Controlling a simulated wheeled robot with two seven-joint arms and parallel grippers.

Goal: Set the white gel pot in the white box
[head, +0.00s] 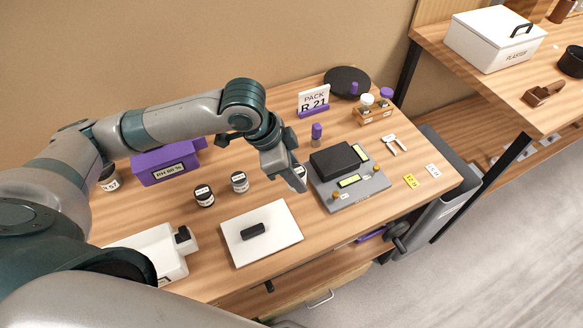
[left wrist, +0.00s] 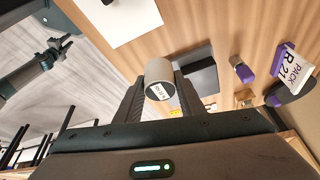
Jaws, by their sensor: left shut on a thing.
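My left gripper (head: 296,180) is shut on a small pale pot with a white label, held above the table left of the grey scale. In the left wrist view the pot (left wrist: 159,78) sits between the two dark fingers (left wrist: 158,95); its label is too small to read. A white box (head: 490,42) marked PLASTER, with a black handle on its lid, stands on the higher bench at the upper right. Another white box-like thing (head: 150,250) with a black part is at the lower left, partly hidden by my arm. My right gripper (left wrist: 60,47) shows small in the left wrist view.
The grey scale (head: 345,192) bears a black block. Dark-lidded jars (head: 204,197) (head: 239,183), a purple box (head: 165,163) and a white board (head: 270,246) with a black piece are to the left. A vial rack (head: 373,114) stands at the back right.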

